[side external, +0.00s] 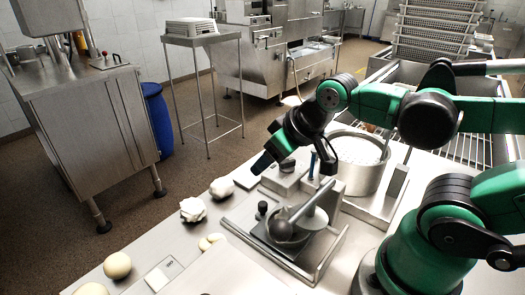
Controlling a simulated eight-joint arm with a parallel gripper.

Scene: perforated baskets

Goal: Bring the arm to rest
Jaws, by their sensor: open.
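My gripper (288,164) hangs at the end of my green and black arm, above the steel worktop. My arm reaches in from the right and bends downward at the wrist.
A round perforated metal basket (345,180) stands just right of my gripper. A framed tray (318,272) in front holds a bowl with a dark ball-ended tool. Pale dough-like pieces (193,209) lie to the left. Stacked perforated baskets (432,30) stand at the back right.

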